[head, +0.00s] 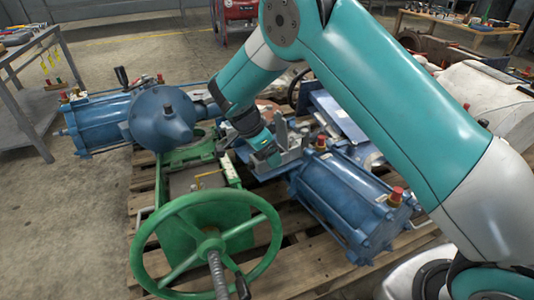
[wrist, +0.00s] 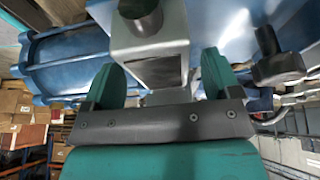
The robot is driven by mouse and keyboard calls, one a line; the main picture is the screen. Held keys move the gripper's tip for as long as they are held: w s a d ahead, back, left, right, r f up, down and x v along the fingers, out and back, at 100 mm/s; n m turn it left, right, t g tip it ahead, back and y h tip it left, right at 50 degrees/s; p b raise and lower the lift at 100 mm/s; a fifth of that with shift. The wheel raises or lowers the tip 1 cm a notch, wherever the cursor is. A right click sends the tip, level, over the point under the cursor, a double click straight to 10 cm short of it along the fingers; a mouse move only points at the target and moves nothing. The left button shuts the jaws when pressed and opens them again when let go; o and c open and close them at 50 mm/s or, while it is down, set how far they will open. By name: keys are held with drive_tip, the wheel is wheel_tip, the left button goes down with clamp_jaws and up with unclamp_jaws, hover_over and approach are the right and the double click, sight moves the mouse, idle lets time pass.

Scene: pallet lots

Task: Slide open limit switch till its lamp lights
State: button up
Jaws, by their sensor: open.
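I cannot tell for sure which part is the open limit switch, and no lit lamp shows. My gripper (wrist: 162,82) is open in the wrist view, its two teal fingers apart. A grey metal block (wrist: 150,30) with a dark square face and a dark round stub lies just beyond and between the fingers; contact is not clear. In the head view my gripper (head: 268,156) points down among the parts right of the green valve (head: 180,182), near a grey bracket (head: 292,153). The fingertips are partly hidden there. The green handwheel (head: 206,243) stands in front.
Blue cylinders lie at left (head: 95,122) and right (head: 345,195), with red-capped fittings. A wooden pallet (head: 305,262) bears the parts. A grey shelf rack (head: 28,105) stands at left. The concrete floor (head: 60,225) at left front is clear.

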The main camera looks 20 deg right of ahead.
drive_tip(key=p+v, duration=0.7)
drive_tip(key=v, duration=0.9)
